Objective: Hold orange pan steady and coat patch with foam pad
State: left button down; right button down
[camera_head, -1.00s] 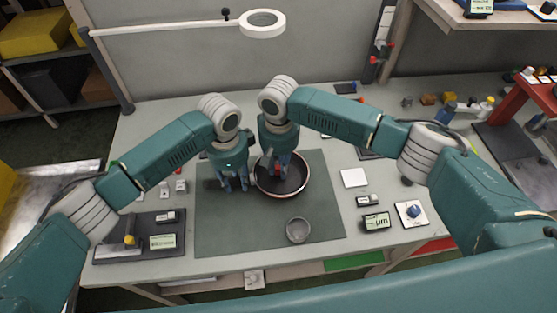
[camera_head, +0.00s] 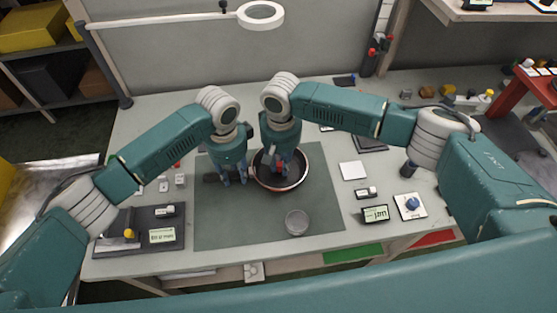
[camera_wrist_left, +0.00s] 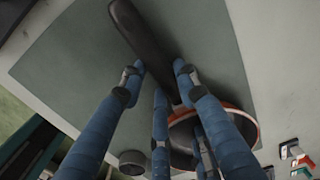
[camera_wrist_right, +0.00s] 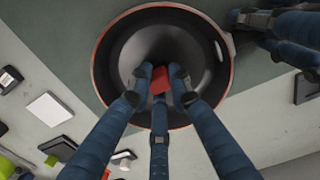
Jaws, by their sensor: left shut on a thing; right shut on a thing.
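The orange-rimmed pan (camera_head: 302,180) lies on the green mat with its dark inside facing up. Its dark handle (camera_head: 212,178) points left, and it shows in the left wrist view (camera_wrist_left: 135,32). My left gripper (camera_head: 236,180) is shut on the handle near the pan. My right gripper (camera_head: 283,170) is over the inside of the pan, shut on a red foam pad (camera_wrist_right: 160,80). The dark pan inside (camera_wrist_right: 150,42) surrounds the pad in the right wrist view. I cannot tell whether the pad touches the pan surface, and no patch is clearly visible.
A small round dish (camera_head: 297,222) stands on the mat (camera_head: 240,225) in front of the pan. A white square (camera_head: 353,170) and a small display (camera_head: 375,214) lie to the right. A dark tray (camera_head: 130,243) lies at left. The mat's front left is clear.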

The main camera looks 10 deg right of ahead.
jog(key=shift+s, duration=0.8)
jog(key=shift+w+r, duration=0.15)
jog(key=shift+w, duration=0.1)
pick_arm(q)
jog(key=shift+d, duration=0.1)
pick_arm(e)
jog(key=shift+w, duration=1.6)
notch_tip(320, 180, up, 8)
